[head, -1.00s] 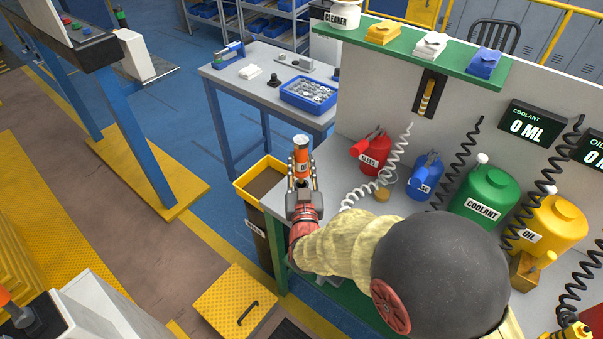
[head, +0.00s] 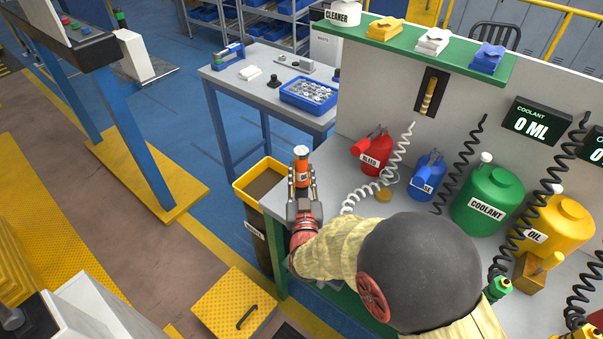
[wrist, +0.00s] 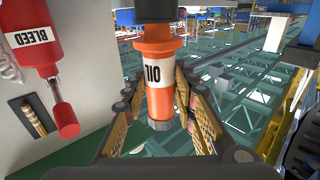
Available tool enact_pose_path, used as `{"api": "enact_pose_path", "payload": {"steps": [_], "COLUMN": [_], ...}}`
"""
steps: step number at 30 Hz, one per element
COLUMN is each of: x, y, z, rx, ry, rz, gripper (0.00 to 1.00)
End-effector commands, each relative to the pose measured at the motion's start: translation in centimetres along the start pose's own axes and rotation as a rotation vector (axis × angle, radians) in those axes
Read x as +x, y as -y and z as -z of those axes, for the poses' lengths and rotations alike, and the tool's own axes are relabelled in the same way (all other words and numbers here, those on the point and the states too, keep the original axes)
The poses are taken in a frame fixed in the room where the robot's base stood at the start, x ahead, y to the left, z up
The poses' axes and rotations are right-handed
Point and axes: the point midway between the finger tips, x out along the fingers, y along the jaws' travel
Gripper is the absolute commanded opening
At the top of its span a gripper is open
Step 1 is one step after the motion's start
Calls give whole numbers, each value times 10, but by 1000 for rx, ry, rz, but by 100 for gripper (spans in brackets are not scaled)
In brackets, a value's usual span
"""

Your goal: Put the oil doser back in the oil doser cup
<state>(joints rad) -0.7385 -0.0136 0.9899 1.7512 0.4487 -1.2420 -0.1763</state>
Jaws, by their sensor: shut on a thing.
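I cannot pick out the oil doser cup with certainty. A brown holder (head: 529,270) stands in front of the yellow OIL jug (head: 555,225) at the right.
The bench (head: 335,190) carries a red BLEED can (head: 372,152), a blue can (head: 428,178) and a green COOLANT jug (head: 487,200). Coiled hoses hang in front of the back panel. A yellow-rimmed bin (head: 247,180) stands left of the bench. My arm hides part of the bench.

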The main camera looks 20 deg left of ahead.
Motion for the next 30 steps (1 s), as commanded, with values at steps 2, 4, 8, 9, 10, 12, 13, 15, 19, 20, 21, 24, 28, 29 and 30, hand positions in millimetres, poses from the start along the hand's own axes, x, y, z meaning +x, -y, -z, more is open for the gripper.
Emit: {"api": "enact_pose_path", "payload": {"steps": [2,4,8,9,10,12,13,15,19,20,21,24,28,29,30], "x": [0,0,0,0,0,0,0,0,0,0,0,0,0,0,1], "y": [0,0,0,0,0,0,0,0,0,0,0,0,0,0,0], "z": [-2,-1,-2,-2,-2,-2,-2,-2,-2,-2,-2,-1,7,9,13], "rx": [0,0,0,0,0,0,0,0,0,0,0,0,0,0,0], "ry": [-1,-1,0,0,0,0,0,0,0,0,0,0,0,0,0], "rz": [0,0,0,0,0,0,0,0,0,0,0,0,0,0,0], "gripper": [0,0,33,35,37,41,43,46,46,46,46,46,46,46,46]}}
